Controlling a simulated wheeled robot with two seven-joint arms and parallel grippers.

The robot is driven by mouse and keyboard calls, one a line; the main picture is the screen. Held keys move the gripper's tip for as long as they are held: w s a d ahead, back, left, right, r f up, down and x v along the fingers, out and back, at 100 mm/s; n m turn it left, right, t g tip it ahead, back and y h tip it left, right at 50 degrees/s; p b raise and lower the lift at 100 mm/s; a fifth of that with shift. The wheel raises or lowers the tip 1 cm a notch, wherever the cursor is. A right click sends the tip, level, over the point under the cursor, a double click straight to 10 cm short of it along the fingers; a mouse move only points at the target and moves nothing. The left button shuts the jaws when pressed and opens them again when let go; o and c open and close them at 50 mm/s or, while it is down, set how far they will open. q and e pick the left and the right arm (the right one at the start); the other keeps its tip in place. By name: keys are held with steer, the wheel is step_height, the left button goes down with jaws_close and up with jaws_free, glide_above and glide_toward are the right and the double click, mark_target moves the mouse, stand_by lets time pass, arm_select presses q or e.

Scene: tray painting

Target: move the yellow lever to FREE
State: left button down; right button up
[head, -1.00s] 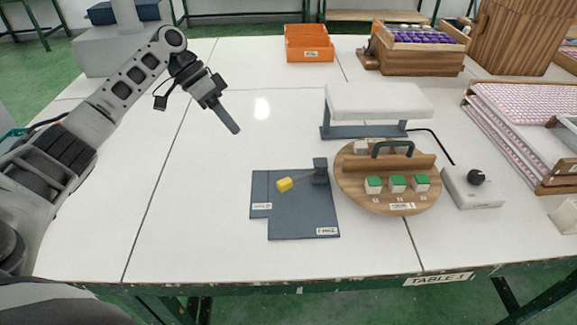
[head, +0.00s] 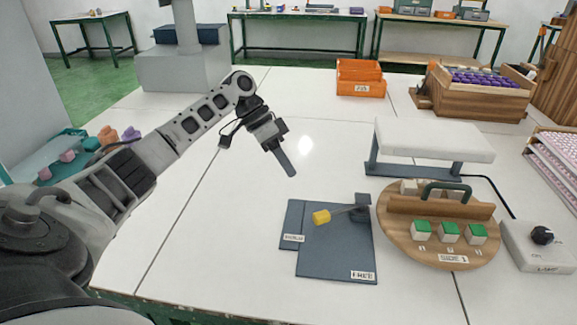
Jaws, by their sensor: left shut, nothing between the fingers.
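The yellow lever (head: 321,217) has a yellow block-like knob on a thin grey arm that runs right to a dark pivot post (head: 362,204). It stands on a blue-grey base plate (head: 335,259). A FREE label (head: 362,275) is at the plate's front right corner, and another label (head: 293,238), too small to read surely, is at its left. The knob points left, nearer the left label than FREE. My left gripper (head: 291,172) is shut and empty, above the table behind and left of the knob, apart from it. My right gripper is not in view.
A round wooden board (head: 404,242) with green-topped blocks stands just right of the lever. A white-topped stand (head: 432,138) is behind it, and a control box with a black knob (head: 538,247) is at right. Orange bins (head: 360,78) stand at the back. The table left of the plate is clear.

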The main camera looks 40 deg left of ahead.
mark_target(339, 212)
arm_select(q)
steer(key=x, duration=0.7)
steer(key=shift+d, duration=0.25)
steer(key=shift+s+d+r+p, duration=0.1)
steer(key=shift+s+d+p, duration=0.5)
steer(key=shift+d, duration=0.4)
steer(key=shift+s+d, duration=0.35)
steer(key=shift+d, duration=0.2)
